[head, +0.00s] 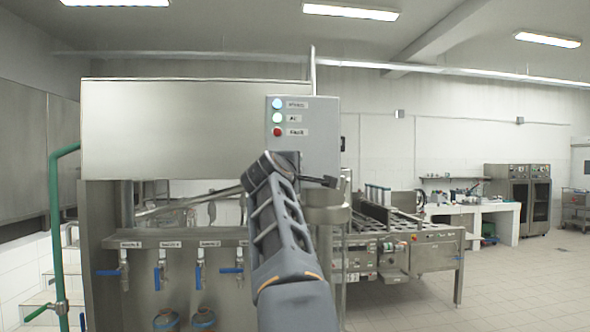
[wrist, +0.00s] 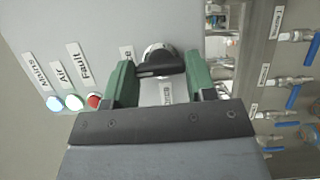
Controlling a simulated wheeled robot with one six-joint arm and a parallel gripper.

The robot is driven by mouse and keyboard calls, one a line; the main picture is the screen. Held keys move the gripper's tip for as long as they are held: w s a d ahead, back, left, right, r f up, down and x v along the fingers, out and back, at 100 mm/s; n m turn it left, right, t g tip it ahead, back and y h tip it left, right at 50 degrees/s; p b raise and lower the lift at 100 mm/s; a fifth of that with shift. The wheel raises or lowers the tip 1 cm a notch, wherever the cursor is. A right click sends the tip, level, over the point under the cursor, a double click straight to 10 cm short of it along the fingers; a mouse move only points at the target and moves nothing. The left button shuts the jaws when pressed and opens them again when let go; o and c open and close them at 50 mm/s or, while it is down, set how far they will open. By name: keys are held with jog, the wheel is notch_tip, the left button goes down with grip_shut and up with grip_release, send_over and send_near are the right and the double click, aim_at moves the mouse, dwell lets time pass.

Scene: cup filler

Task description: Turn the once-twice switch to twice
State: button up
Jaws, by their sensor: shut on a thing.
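The once-twice switch (wrist: 160,65) is a black rotary knob on a silver ring, set on the grey panel in the wrist view. Its bar lies roughly crosswise in the picture. My gripper (wrist: 158,70) has green fingers, one on each side of the knob, and is shut on it. A label left of the knob is partly covered by a finger, and another label (wrist: 166,92) sits below it between the fingers; neither reads fully. In the head view my arm hides the switch, below the lamps of the grey control box (head: 318,150).
Mains and air lamps (wrist: 74,102) and a red fault lamp (wrist: 94,100) sit left of my gripper. A steel rail with blue-handled valves (head: 123,272) runs left of my arm. A filling machine (head: 430,250) stands to the right, with open floor beyond.

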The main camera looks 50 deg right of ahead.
jog(key=shift+f+m, duration=0.1)
jog(key=shift+m, duration=0.2)
jog(key=o, duration=0.9)
jog(key=shift+o, duration=0.2)
jog(key=b+v, duration=0.5)
jog(key=v, duration=0.9)
jog(key=shift+d, duration=0.1)
